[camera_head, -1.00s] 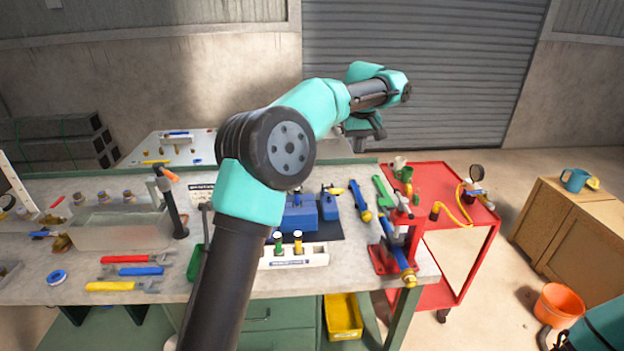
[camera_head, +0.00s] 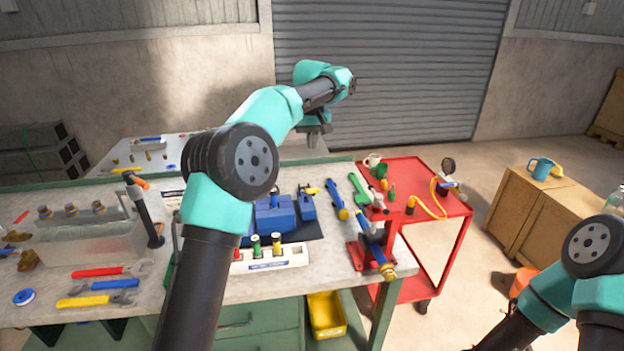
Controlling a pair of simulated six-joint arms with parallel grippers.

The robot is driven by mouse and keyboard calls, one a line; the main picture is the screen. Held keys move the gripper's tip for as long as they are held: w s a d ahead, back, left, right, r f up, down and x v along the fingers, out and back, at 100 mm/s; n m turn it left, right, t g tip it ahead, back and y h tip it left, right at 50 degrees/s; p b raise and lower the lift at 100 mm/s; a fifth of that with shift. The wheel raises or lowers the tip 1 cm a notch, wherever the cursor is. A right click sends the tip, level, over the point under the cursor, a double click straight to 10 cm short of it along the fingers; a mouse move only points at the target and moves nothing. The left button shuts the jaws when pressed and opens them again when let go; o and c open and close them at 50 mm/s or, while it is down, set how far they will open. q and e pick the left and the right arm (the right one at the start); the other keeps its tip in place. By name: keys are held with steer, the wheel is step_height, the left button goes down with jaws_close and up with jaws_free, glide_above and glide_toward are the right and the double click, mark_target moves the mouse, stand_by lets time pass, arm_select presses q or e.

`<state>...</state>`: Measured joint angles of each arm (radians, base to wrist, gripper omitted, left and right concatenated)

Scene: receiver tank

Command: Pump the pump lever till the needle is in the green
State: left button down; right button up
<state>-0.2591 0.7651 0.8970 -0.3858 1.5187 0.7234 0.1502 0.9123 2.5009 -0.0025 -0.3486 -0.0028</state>
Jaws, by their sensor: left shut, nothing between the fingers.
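A red-based device with a blue barrel and brass end (camera_head: 388,272), which looks like the pump, stands at the bench's right front corner. Its lever is too small to tell apart clearly. A round dial gauge (camera_head: 448,165) stands at the back of the red cart, joined to a yellow hose (camera_head: 436,205). Its needle and any green band are too small to read. My left gripper (camera_head: 314,142) is shut and empty, pointing down above the bench's back edge, well apart from pump and gauge. My right arm comes in at the lower right; its gripper is out of frame.
The red cart (camera_head: 452,226) stands right of the bench (camera_head: 210,316). Wrenches (camera_head: 105,285), a blue vise-like block (camera_head: 275,215) and a white rack (camera_head: 275,262) lie on the bench. A wooden cabinet (camera_head: 535,215) with a blue mug (camera_head: 540,168) stands further right.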

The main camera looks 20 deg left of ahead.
arm_select(q)
glide_above(308, 190)
steer(key=w, duration=0.5)
steer(key=f, duration=0.8)
steer(key=shift+s+a+f, duration=0.15)
steer(key=shift+s+f, duration=0.1)
steer(key=shift+f, duration=0.05)
steer(key=shift+s+d+f, duration=0.15)
steer(key=shift+s+f, duration=0.15)
steer(key=shift+f, duration=0.3)
steer(key=shift+s+d+f, duration=0.15)
steer(key=shift+s+f, duration=0.15)
steer(key=shift+f, duration=0.25)
steer(key=shift+s+d+f, duration=0.15)
steer(key=shift+s+f, duration=0.1)
steer(key=shift+f, duration=0.2)
